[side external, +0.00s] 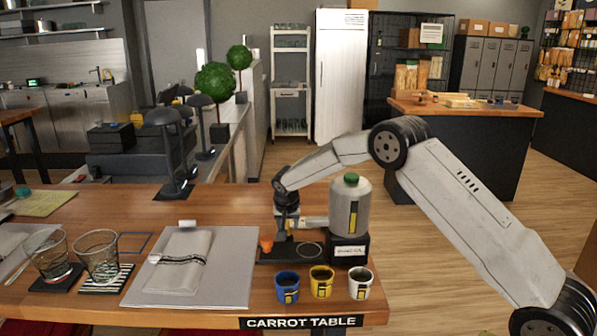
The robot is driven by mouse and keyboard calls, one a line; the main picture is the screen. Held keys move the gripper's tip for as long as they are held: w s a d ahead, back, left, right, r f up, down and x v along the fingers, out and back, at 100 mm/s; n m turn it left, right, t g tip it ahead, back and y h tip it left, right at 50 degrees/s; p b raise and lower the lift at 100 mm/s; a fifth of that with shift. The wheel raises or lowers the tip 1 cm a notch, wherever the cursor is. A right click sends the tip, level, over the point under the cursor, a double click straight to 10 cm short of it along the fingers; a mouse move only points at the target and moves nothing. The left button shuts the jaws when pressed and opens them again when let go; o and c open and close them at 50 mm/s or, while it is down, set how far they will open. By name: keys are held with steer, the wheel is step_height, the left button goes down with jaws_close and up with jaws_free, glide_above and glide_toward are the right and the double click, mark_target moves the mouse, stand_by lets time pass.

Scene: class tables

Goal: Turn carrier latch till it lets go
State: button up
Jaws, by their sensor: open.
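A grey canister (350,207) with a green cap stands upright in a black carrier (346,248) with a white label, near the table's right end. A flat black plate with a pale ring (309,249) extends left from the carrier. A small orange piece (266,245) sits at the plate's left end. My gripper (287,226) points down over the plate, left of the canister and close to the orange piece. It is open; its fingertips are small and dark here. I cannot make out for certain which part is the latch, or whether my gripper touches it.
Blue (287,286), yellow (321,282) and white (360,283) cups stand along the front edge. A grey placemat with a folded napkin (178,262) lies left, beside two glasses (98,256). Dark lamps (172,150) stand behind. The tabletop (235,210) behind the placemat is clear.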

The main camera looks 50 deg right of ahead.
steer(key=shift+f, duration=0.1)
jaws_close()
steer(key=shift+n, duration=0.3)
steer(key=shift+n+t+y, duration=0.3)
steer(key=shift+n+y, duration=0.2)
steer(key=shift+n, duration=0.7)
jaws_free()
